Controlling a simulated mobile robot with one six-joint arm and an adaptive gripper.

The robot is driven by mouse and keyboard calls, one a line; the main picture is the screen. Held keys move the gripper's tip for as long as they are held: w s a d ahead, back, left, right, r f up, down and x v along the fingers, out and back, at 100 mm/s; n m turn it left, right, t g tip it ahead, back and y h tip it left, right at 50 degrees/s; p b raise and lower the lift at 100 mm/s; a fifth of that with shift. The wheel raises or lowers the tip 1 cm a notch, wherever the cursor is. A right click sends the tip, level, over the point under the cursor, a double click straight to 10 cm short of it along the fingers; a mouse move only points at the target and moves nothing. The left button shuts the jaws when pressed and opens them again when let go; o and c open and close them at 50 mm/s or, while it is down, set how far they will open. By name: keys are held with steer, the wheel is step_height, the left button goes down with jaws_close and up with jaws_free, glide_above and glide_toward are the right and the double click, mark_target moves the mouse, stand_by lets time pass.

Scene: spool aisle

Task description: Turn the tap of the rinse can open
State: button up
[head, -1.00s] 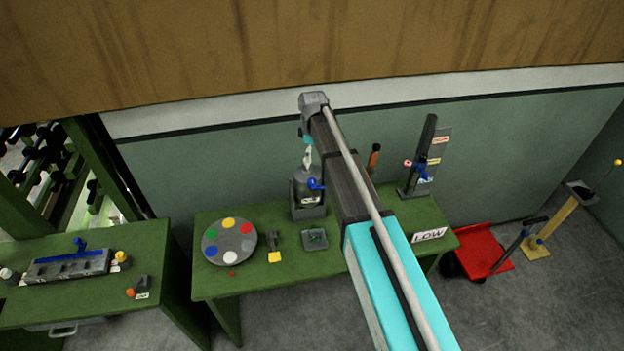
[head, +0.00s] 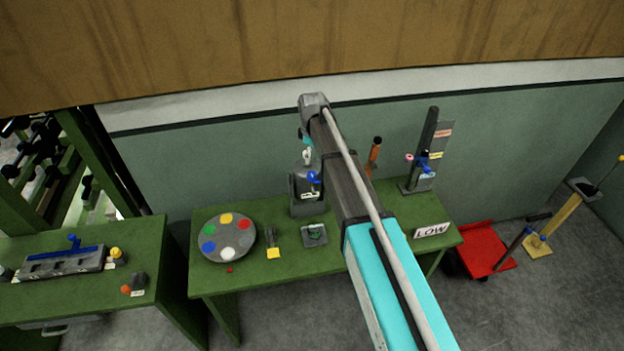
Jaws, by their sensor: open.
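The rinse can (head: 301,207) is a grey can with a white label, standing at the back of the green bench. Its blue tap (head: 314,178) is on the front, to the right of the can's middle. My arm reaches over the bench from the lower right, and its wrist bends down above the can. My gripper (head: 307,157) is small and pale in the head view, over the upper part of the can, close above the tap in the picture. Its jaws are open and hold nothing visible. The gap in depth between gripper and tap cannot be told.
A colour disc (head: 223,238), a brush-like tool with a yellow end (head: 273,245) and a small grey tray (head: 314,236) lie in front. An orange-handled tool (head: 374,153) and a post with a blue lever (head: 424,160) stand right. A red cart (head: 484,249) is on the floor.

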mark_target(312, 174)
steer(key=shift+f+b, duration=4.6)
steer(key=shift+f, duration=0.25)
steer(key=shift+c, duration=0.2)
steer(key=c, duration=1.1)
steer(key=shift+c, duration=0.2)
